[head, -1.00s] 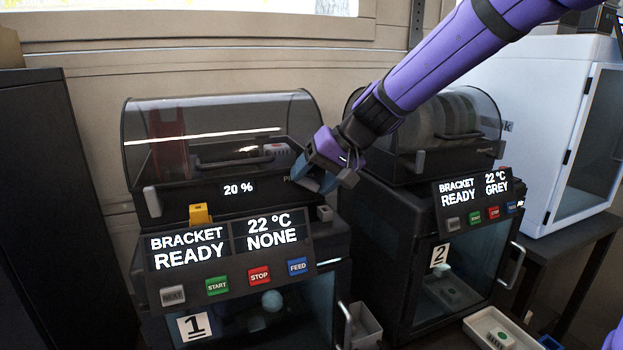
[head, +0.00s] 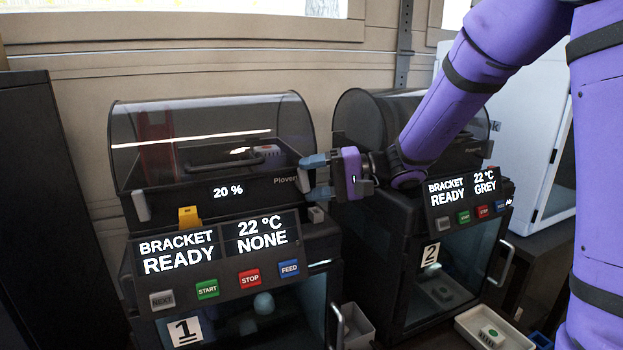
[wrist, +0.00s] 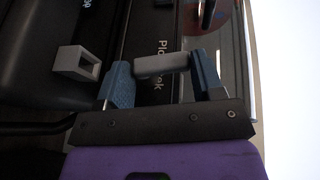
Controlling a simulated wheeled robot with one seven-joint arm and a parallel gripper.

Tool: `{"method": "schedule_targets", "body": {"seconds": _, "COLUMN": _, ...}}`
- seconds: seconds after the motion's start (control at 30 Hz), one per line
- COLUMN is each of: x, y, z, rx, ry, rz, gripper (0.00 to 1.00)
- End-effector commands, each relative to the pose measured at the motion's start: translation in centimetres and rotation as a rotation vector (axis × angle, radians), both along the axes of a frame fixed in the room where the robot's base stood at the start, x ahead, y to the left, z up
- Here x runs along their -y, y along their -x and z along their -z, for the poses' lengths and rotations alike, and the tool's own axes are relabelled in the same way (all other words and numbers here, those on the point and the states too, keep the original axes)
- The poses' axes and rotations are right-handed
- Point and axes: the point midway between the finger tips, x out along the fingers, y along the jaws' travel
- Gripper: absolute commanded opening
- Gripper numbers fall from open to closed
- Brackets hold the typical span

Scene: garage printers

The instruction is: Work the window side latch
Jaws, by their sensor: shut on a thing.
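The dry box (head: 205,145) with a smoky clear lid sits on top of printer 1. Its right-hand latch, a small light grey bar (head: 306,174), is at the front right corner. In the wrist view this latch (wrist: 160,66) lies between my blue fingertips. My gripper (head: 312,177) comes in from the right, one finger above the other, and is shut on the latch; it also shows in the wrist view (wrist: 159,64). A grey square catch (wrist: 80,63) stands apart from the latch, below the box (head: 316,214). The left-hand latch (head: 141,205) is on the box's other front corner.
Printer 1's panel (head: 215,245) with buttons is below the box. Printer 2 (head: 440,240) with its own box stands close on the right, behind my arm. A yellow tab (head: 188,216), a grey bin (head: 356,325) and a white tray (head: 495,328) are nearby.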

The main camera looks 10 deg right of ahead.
Motion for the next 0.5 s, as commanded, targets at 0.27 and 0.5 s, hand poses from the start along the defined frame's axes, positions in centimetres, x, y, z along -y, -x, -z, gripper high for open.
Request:
{"method": "schedule_targets", "body": {"seconds": 0.27, "x": 0.05, "y": -0.07, "z": -0.21, "rx": -0.01, "ry": -0.087, "rz": -0.003, "gripper": 0.38}}
{"method": "schedule_targets", "body": {"seconds": 0.5, "x": 0.07, "y": -0.06, "z": -0.27, "rx": -0.012, "ry": -0.104, "rz": -0.004, "gripper": 0.38}}
